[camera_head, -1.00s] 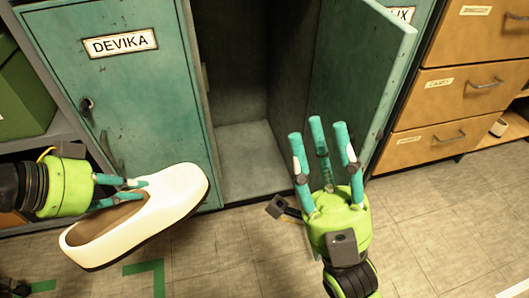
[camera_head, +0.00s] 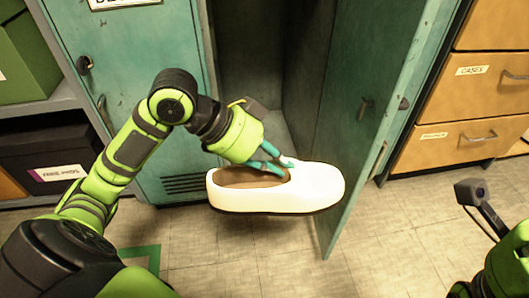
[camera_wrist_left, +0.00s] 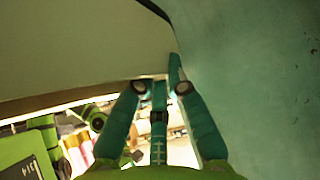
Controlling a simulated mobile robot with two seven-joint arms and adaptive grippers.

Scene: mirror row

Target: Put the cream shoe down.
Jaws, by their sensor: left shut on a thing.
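The cream shoe (camera_head: 315,187) hangs level in the air in front of the open locker (camera_head: 250,45), its toe to the right. My left gripper (camera_head: 276,164) is shut on the shoe at the front of its opening. In the left wrist view, a broad pale surface that looks like the shoe (camera_wrist_left: 80,45) fills the upper left, with the gripper's fingers (camera_wrist_left: 158,90) below it. My right gripper (camera_head: 510,268) is cut off at the lower right edge; its fingers are out of frame.
The open locker door (camera_head: 385,120) stands out to the right, close to the shoe's toe. A shut locker door (camera_head: 130,60) is at the left. Drawers (camera_head: 460,100) stand at the right. The tiled floor (camera_head: 390,250) is clear below.

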